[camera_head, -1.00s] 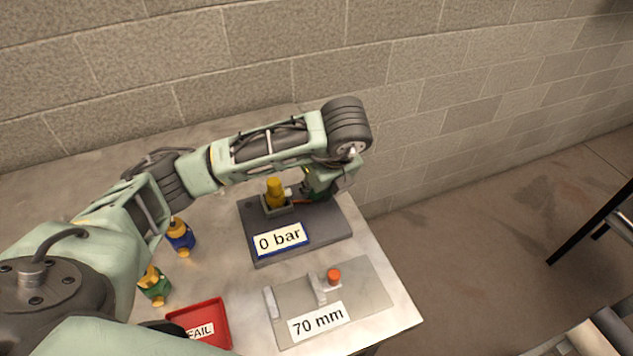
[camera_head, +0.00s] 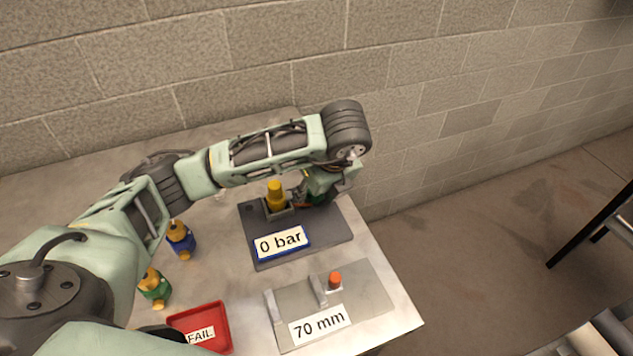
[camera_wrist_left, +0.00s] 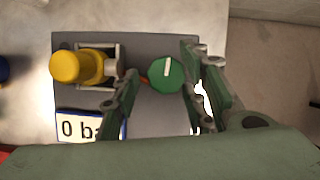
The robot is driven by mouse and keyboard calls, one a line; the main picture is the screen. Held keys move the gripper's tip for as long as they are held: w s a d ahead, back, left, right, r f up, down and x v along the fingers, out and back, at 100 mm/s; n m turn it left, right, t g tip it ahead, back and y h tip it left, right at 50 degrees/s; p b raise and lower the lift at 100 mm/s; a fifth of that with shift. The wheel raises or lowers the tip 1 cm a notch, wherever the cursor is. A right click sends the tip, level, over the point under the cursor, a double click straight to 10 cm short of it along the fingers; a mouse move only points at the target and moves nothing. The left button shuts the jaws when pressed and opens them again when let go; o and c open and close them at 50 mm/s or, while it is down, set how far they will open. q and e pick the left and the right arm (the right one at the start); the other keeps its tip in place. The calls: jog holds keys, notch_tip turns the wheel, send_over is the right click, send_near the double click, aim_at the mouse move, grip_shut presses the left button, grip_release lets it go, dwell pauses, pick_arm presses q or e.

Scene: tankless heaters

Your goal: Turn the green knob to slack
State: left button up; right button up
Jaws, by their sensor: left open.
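The green knob (camera_wrist_left: 166,75) is round with a white line mark and sits on the grey test base (camera_head: 262,222). In the left wrist view the mark points almost straight up, and the knob lies between the two fingers of my left gripper (camera_wrist_left: 162,78). The left gripper also shows in the head view (camera_head: 313,198); its fingers are open and stand apart around the knob. In the head view my arm mostly hides the knob. A yellow fitting (camera_head: 275,193) stands in a holder on the base, left of the knob. My right gripper is not in view.
A sign reading 0 bar (camera_head: 281,243) is on the base's front. A grey plate (camera_head: 370,288) with an orange button (camera_head: 335,279) and a 70 mm sign lies in front. A red FAIL tray (camera_head: 223,318), a blue part (camera_head: 180,238) and a green part (camera_head: 155,288) lie left.

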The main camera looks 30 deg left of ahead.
pick_arm(q)
jog(key=v, duration=1.1)
jog(key=shift+r, duration=0.35)
jog(key=shift+s+d, duration=0.1)
